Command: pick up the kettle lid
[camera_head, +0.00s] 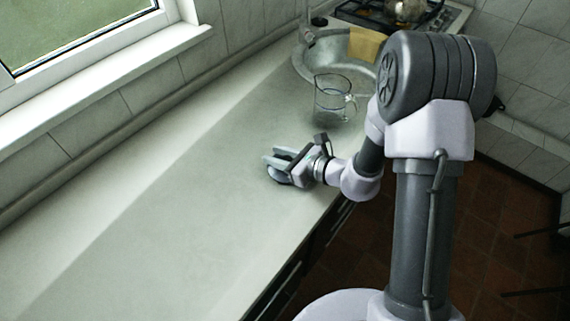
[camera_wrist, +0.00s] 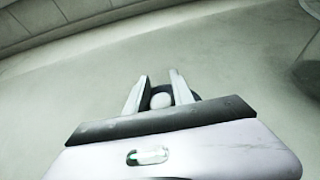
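The kettle lid is a small dark disc with a pale round knob. In the wrist view the lid (camera_wrist: 161,100) lies between my fingers, and its dark rim shows past the right finger. In the head view the lid (camera_head: 277,178) is a dark patch on the worktop, mostly hidden under my gripper (camera_head: 267,165). In the wrist view my gripper (camera_wrist: 160,84) has its two fingers apart, one on each side of the knob. Narrow gaps seem to show between knob and fingers, so it looks open and holds nothing.
A clear glass jug (camera_head: 333,98) stands on the worktop (camera_head: 150,215) behind my gripper, near the sink (camera_head: 312,62). A yellowish cloth or board (camera_head: 367,45) is at the sink. A metal kettle (camera_head: 405,9) sits on the hob. The worktop to the left is bare.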

